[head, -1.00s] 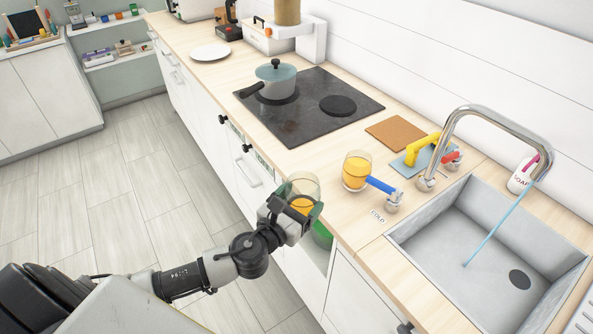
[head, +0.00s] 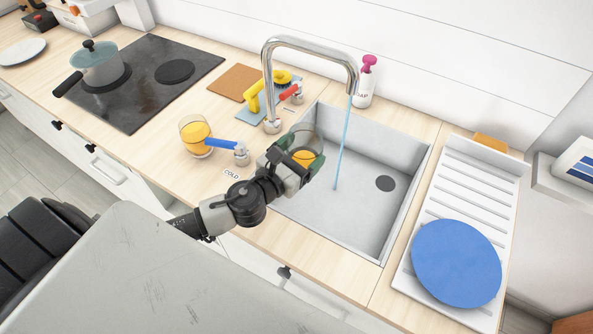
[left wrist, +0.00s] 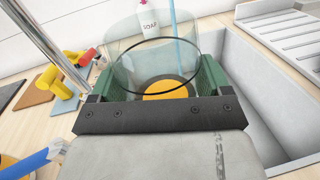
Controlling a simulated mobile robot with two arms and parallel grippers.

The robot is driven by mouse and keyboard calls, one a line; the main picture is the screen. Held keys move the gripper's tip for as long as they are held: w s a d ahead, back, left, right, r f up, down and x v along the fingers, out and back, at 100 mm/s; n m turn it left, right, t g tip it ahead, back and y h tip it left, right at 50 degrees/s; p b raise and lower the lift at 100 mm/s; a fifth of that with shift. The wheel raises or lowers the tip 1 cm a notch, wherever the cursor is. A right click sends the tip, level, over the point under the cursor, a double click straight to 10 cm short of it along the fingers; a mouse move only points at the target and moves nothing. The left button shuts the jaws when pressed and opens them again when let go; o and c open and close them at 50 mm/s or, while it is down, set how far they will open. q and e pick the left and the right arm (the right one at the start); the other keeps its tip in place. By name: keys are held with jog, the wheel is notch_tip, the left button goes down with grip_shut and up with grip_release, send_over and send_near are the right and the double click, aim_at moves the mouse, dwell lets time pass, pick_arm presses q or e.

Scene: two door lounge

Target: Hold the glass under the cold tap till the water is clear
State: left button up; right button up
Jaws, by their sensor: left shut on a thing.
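My left gripper (head: 297,158) is shut on a clear glass (head: 307,140) with orange liquid low in it. It holds the glass over the left part of the sink (head: 330,215). In the left wrist view the glass (left wrist: 150,62) sits between the green finger pads. The chrome tap (head: 268,70) runs a thin blue stream (head: 343,140) into the sink. In the head view the stream falls right of the glass, apart from it. The blue tap handle (head: 221,144) is by the COLD label (head: 231,174); the red handle (head: 288,93) is behind it. My right gripper is out of view.
Another glass with orange liquid (head: 195,136) stands on the counter beside the blue handle. A soap bottle (head: 365,85) stands behind the sink. A drying rack (head: 450,190) with a blue plate (head: 456,263) is at right. A pot (head: 97,65) is on the hob.

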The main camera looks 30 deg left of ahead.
pick_arm(q)
jog(key=w+a+r+m+h, duration=0.1)
jog(key=w+a+r+h, duration=0.1)
jog(key=w+a, duration=0.5)
jog(key=w+d+p, duration=0.3)
jog(key=w+d, duration=0.2)
jog(key=d, duration=0.6)
jog(key=shift+d+g, duration=0.3)
jog(key=shift+d, duration=0.1)
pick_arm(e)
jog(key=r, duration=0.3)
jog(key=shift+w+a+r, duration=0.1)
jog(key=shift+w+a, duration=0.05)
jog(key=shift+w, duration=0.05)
pick_arm(q)
jog(key=shift+s, duration=0.1)
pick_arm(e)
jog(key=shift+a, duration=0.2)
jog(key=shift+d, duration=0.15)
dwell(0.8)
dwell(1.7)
pick_arm(q)
jog(key=shift+f, duration=0.1)
dwell(1.1)
